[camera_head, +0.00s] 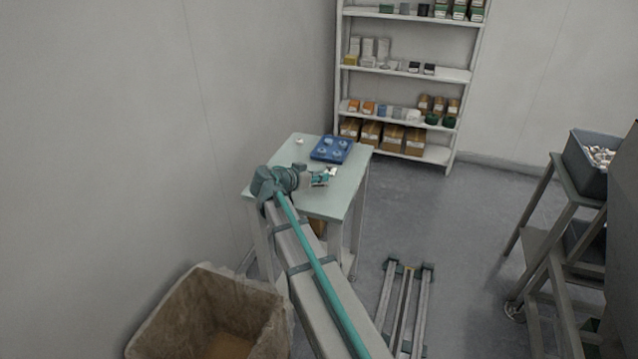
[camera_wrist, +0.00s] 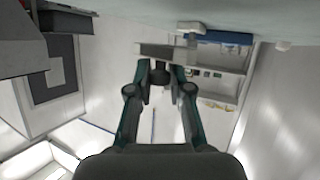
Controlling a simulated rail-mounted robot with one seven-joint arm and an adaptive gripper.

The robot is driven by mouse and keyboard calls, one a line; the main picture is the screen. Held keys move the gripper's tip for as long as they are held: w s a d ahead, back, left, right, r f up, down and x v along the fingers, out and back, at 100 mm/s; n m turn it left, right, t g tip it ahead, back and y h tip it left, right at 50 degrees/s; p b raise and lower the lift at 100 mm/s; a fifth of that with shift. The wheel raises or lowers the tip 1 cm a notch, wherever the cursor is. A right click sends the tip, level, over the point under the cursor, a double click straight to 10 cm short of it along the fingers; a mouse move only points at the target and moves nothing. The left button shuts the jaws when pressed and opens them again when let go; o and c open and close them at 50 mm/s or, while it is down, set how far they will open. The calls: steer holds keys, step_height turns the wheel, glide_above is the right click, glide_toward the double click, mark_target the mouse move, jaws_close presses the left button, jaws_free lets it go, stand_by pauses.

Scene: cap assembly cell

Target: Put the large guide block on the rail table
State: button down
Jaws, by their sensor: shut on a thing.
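My gripper (camera_head: 322,178) is over the right part of a pale green table (camera_head: 318,206). In the wrist view, which looks upside down, its two fingers (camera_wrist: 161,70) are shut on a grey block (camera_wrist: 152,49), seemingly the large guide block. The fingertips hide part of the block. The table's top fills the upper edge of the wrist view (camera_wrist: 120,8). I cannot tell whether the block touches the table. A small white piece (camera_head: 332,169) shows just beyond the gripper in the head view.
A blue tray (camera_head: 318,154) with pale round parts lies at the table's back, beside a small white part (camera_head: 299,141). A shelf (camera_head: 398,70) of boxes stands behind. A lined bin (camera_head: 190,315) is at front left. Floor rails (camera_head: 405,300) and a cart (camera_head: 545,245) are right.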

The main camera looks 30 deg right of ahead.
mark_target(315, 185)
steer(key=shift+f+p, duration=0.5)
steer(key=shift+f, duration=1)
steer(key=shift+f, duration=0.15)
steer(key=c, duration=1.1)
jaws_free()
steer(key=b+v, duration=0.2)
steer(key=v, duration=1)
